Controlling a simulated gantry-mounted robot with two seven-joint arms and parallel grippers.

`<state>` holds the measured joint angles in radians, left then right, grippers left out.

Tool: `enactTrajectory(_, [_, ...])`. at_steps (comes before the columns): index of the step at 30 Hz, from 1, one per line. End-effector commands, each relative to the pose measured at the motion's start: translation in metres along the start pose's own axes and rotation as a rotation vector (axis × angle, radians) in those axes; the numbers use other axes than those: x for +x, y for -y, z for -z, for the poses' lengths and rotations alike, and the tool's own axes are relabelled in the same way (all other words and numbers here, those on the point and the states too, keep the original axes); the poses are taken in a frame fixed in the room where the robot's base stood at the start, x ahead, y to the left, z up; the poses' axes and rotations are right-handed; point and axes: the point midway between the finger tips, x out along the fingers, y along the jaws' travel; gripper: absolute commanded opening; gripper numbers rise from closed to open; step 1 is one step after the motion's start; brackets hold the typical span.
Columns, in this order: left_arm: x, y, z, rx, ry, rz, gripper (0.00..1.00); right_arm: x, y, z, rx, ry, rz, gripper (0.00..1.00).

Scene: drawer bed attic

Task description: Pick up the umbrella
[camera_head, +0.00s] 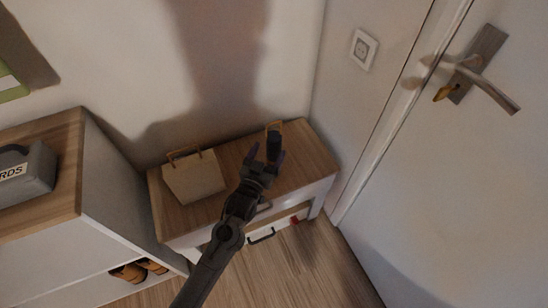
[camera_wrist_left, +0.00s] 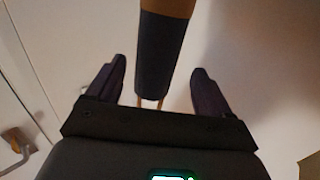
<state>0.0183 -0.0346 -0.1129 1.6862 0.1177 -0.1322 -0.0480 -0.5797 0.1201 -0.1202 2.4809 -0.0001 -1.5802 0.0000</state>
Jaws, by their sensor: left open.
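The umbrella (camera_head: 274,147) appears to be the dark, short cylinder with a thin orange loop at its upper end, over the right half of the small wood-topped cabinet. My left gripper (camera_head: 265,158) overlaps it in the head view, hiding its lower part. In the left wrist view the umbrella (camera_wrist_left: 163,60) is a dark grey cylinder with a tan section at the top edge and thin tan prongs at its lower end. My left gripper (camera_wrist_left: 160,82) is open, one finger on each side, with gaps visible. My right gripper is out of view.
A cream bag (camera_head: 194,178) with a tan handle stands on the left of the cabinet top (camera_head: 306,151). A higher shelf unit (camera_head: 62,142) stands at left with a grey box (camera_head: 28,175) on it. A white door (camera_head: 460,180) is at right.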

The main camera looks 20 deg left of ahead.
Motion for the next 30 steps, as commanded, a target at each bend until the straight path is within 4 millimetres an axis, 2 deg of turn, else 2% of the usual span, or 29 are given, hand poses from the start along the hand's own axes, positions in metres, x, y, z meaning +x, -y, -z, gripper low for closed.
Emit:
enactTrajectory(8, [0.015, -0.001, -0.003, -0.001, -0.001, 0.0, 0.81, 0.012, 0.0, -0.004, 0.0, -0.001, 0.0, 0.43])
enactTrajectory(15, [0.042, -0.005, -0.003, 0.0, -0.002, 0.0, 0.81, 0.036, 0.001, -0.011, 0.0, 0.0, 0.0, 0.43])
enactTrajectory(19, [0.054, -0.005, -0.002, 0.0, -0.001, 0.001, 0.81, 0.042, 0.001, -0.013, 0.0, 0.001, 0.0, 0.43])
enactTrajectory(29, [0.059, -0.005, 0.0, 0.0, 0.001, 0.0, 0.81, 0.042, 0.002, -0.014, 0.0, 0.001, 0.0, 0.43])
enactTrajectory(30, [0.059, -0.005, 0.0, 0.0, 0.001, 0.0, 0.76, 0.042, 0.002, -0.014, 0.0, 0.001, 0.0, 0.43])
